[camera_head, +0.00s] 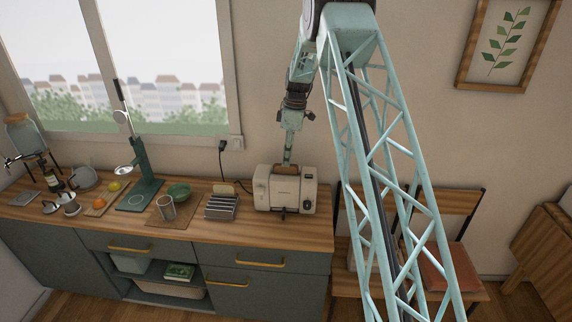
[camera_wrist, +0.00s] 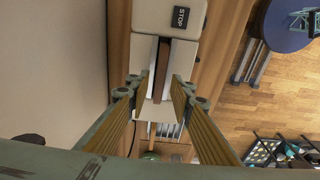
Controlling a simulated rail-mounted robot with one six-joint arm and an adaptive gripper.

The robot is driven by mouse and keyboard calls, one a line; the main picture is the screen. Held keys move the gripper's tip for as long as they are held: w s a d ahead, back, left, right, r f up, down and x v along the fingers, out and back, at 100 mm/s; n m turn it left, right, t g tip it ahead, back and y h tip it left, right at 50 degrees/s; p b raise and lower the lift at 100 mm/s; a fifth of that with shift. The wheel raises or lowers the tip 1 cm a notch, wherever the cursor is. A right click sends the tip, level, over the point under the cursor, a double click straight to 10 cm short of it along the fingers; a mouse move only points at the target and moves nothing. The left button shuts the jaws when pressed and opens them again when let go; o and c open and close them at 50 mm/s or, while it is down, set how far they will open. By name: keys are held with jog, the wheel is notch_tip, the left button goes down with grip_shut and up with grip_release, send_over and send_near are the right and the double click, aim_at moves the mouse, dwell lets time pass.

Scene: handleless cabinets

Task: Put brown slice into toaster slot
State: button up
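The white toaster (camera_head: 284,194) stands at the right part of the wooden counter. The brown slice (camera_head: 285,168) shows at the toaster's top. In the wrist view the slice (camera_wrist: 161,60) is a narrow brown strip standing on edge in the toaster slot, its lower part hidden by the toaster (camera_wrist: 170,16). My gripper (camera_wrist: 160,90) is open, with its two fingers apart on either side of the slot line. In the head view my gripper (camera_head: 288,158) is just above the toaster, pointing down. No contact between fingers and slice is visible.
A metal rack (camera_head: 221,207) stands left of the toaster, with a tan piece behind or in it. A green bowl (camera_head: 179,191), a cup (camera_head: 166,207) and a green stand (camera_head: 142,185) are further left. The wall is close behind the toaster.

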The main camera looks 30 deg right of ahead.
notch_tip(320, 180, up, 8)
jog(key=shift+s+d+r, duration=0.15)
jog(key=shift+s+d, duration=0.1)
jog(key=shift+d, duration=0.2)
dwell(0.6)
